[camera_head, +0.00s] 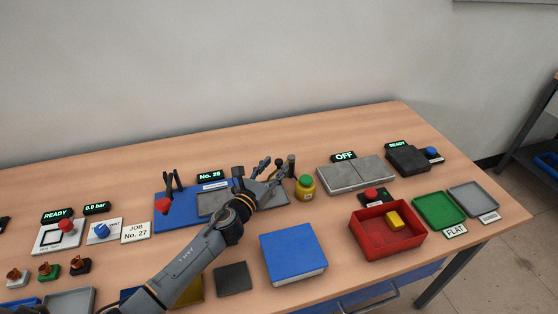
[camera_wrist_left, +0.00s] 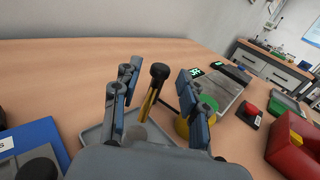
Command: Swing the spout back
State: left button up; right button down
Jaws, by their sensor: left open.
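A brass-coloured rod with a black knob (camera_wrist_left: 158,72) stands over the grey tray (camera_wrist_left: 97,135) in the left wrist view. It looks like the spout or its handle, but I cannot tell for sure. In the head view its dark top (camera_head: 291,160) shows just right of my left gripper. My left gripper (camera_head: 273,166) is open. In the wrist view the fingers (camera_wrist_left: 158,88) stand on either side of the rod, with visible gaps and no clear contact. The rod's lower part is partly hidden by the gripper. My right gripper is not in view.
A red bin (camera_head: 388,247) with a yellow block and a blue box (camera_head: 293,255) are nearer. The wood table (camera_head: 330,130) behind is clear.

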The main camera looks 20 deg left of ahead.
aim_at(277, 164)
pick_arm(q)
jog(key=shift+w+d, duration=0.2)
jog(key=shift+w, duration=0.6)
jog(key=shift+w+d, duration=0.15)
jog(key=shift+w, duration=0.6)
grip_shut()
